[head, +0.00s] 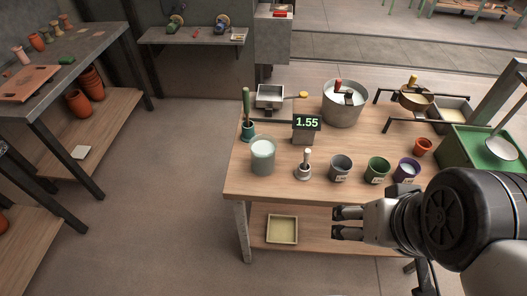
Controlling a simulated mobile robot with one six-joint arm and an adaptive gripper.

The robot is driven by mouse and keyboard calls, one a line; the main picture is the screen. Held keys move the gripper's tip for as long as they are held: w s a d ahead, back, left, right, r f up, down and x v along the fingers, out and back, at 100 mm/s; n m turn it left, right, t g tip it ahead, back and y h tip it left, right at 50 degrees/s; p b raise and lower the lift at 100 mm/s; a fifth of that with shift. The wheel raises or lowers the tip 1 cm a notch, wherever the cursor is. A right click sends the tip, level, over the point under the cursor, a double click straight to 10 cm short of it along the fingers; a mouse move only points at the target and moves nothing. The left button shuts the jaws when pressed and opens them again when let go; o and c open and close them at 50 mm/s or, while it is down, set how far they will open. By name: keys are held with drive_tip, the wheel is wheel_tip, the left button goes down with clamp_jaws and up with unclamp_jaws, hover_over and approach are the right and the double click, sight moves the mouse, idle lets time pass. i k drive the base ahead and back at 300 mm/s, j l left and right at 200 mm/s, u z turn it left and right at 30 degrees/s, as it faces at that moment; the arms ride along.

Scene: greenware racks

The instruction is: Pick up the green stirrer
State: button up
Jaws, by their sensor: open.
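The green stirrer (246,104) stands upright at the left back of the wooden table, with a green handle. Its lower end sits in or on a small dark teal holder (248,131); I cannot tell which. My gripper (336,223) is open and empty, in front of the table's front edge. Its two dark fingers point left. It is well to the right of the stirrer and nearer the camera, not touching it.
A metal pot (345,105) is behind. Floor left of the table is clear.

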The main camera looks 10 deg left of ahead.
sight(245, 91)
drive_tip(key=i+j+u, duration=0.3)
drive_tip(key=i+j, duration=0.2)
drive_tip(key=i+j+u, duration=0.3)
drive_tip(key=i+j, duration=0.25)
